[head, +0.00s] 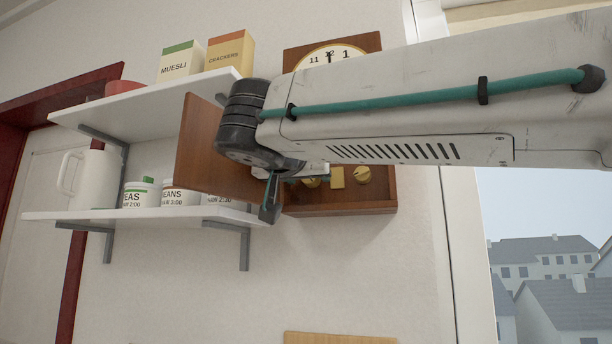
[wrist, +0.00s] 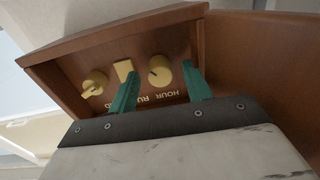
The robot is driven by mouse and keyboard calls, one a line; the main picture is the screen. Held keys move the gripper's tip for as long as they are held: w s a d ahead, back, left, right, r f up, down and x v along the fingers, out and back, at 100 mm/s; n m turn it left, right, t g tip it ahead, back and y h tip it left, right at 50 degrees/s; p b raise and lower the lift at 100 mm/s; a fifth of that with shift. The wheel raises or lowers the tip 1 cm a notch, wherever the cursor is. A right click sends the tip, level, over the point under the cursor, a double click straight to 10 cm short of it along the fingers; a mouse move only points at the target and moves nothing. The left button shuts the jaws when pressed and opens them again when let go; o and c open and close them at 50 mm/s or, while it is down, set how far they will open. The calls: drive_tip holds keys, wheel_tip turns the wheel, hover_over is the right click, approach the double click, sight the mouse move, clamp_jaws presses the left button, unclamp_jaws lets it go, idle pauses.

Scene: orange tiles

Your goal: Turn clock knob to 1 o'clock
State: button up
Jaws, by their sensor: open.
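A wooden wall clock (head: 377,42) shows behind my arm in the head view. The top of its white dial (head: 320,62) shows 11, 12 and 1, with a dark hand near 12; the rest is hidden. The wrist view shows its lower panel upside down. The round yellow knob (wrist: 159,70) by the word HOUR lies between the teal fingers of my gripper (wrist: 159,74). The fingers are open, with gaps on both sides; I cannot tell whether their tips reach the knob's depth. In the head view my gripper (head: 277,192) is at the panel's left.
A square yellow button (wrist: 124,70) and another yellow knob (wrist: 94,82) sit beside the hour knob. The clock's wooden door (head: 205,150) stands open at left, close to my gripper. White shelves (head: 90,214) with cans, boxes and a jug are left. A window is at right.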

drive_tip(key=shift+w, duration=0.1)
drive_tip(key=c, duration=1)
drive_tip(key=shift+o, duration=0.2)
drive_tip(key=shift+n, duration=0.3)
drive_tip(key=n, duration=2.1)
drive_tip(key=shift+r+g+h, duration=0.15)
drive_tip(key=shift+g+h, duration=0.25)
